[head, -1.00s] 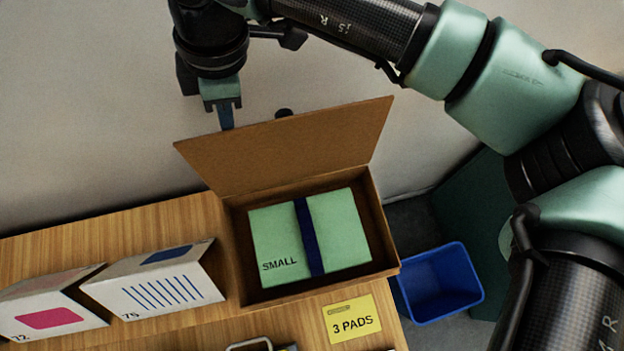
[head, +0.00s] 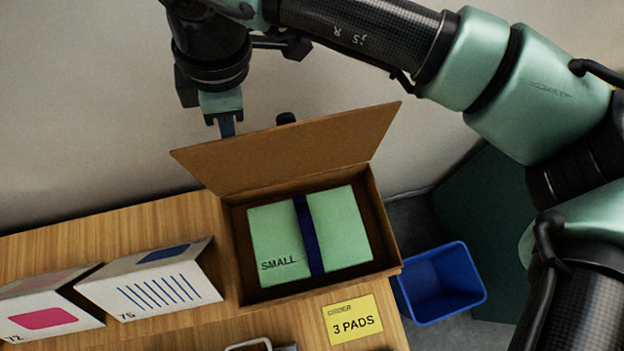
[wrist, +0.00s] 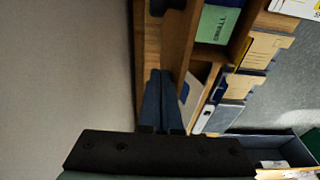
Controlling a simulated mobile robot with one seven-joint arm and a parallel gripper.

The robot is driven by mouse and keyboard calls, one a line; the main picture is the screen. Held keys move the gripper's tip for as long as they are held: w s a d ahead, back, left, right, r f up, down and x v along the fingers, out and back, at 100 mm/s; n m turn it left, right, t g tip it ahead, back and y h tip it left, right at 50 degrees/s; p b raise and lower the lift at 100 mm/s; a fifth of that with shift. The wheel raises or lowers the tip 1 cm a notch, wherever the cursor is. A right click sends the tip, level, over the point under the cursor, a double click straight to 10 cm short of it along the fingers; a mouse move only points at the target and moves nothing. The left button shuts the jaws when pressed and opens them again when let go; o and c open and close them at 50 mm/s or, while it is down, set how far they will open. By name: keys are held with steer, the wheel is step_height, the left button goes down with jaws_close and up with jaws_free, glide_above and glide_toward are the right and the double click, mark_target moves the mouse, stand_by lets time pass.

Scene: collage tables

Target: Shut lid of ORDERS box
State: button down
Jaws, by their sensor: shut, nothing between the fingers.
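A cardboard box (head: 388,234) stands at the right end of the wooden surface, its lid (head: 285,150) raised along the back edge. Inside lies a green package (head: 335,230) with a dark blue band, marked SMALL; it also shows in the wrist view (wrist: 215,24). I see no ORDERS lettering on the box. My gripper (head: 227,128) is behind the lid, near its upper left part; the lid hides the fingertips in the head view. In the wrist view the blue fingers (wrist: 161,100) are together and empty. I cannot tell whether they touch the lid.
Two folded cards, one with a pink patch (head: 45,318) and one with blue stripes (head: 160,290), stand left of the box. A yellow 3 PADS card (head: 352,319) lies in front. A blue bin (head: 442,284) is on the floor at right. The wall is close behind.

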steer(key=s+d+b, duration=0.2)
steer(key=s+b, duration=0.1)
steer(key=s, duration=0.6)
steer(key=shift+s+d, duration=0.35)
steer(key=shift+d, duration=0.05)
stand_by(0.9)
step_height(320, 180, up, 8)
steer(key=p, duration=0.4)
stand_by(0.6)
stand_by(1.2)
